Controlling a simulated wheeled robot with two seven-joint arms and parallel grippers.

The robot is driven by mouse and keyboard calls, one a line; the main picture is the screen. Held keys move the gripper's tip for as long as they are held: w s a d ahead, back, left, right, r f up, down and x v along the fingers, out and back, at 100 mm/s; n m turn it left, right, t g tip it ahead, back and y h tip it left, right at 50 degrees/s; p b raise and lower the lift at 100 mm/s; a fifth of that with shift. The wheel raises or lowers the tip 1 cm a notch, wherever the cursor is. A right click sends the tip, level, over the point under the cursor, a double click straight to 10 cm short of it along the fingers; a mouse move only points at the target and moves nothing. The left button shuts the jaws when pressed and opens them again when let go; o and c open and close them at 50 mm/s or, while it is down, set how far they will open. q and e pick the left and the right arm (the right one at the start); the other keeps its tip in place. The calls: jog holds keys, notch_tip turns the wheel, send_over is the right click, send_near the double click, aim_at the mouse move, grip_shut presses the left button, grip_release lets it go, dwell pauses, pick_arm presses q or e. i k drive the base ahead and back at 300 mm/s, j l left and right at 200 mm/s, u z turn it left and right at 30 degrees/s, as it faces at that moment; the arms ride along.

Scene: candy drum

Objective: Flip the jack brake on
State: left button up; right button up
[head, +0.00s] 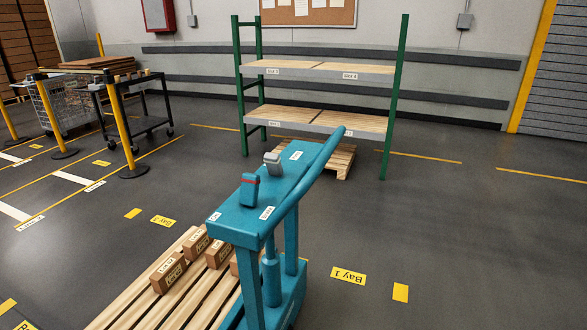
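A teal pallet jack (285,185) stands in the lower middle of the head view, with a curved handle bar along its right side. On its flat top are two levers. The other is a grey lever (273,162), a little farther back. Neither of my grippers is in view.
A wooden pallet (180,290) with several small boxes (168,272) is at the jack's left. A green-post shelf rack (318,120) stands behind it. Yellow posts (124,130) and a black cart (146,122) are at left. The floor at right is clear, with a Bay 1 marking (348,276).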

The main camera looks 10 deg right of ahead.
aim_at(251, 183)
jog(key=i+l+u, duration=0.1)
jog(key=l, duration=0.25)
jog(key=i+l+u, duration=0.1)
jog(key=i+l, duration=0.2)
jog(key=i+l+u, duration=0.1)
jog(key=l, duration=0.3)
jog(key=i+l+u, duration=0.15)
jog(key=l, duration=0.2)
jog(key=i+l+u, duration=0.1)
jog(key=l, duration=0.3)
jog(key=i, duration=0.1)
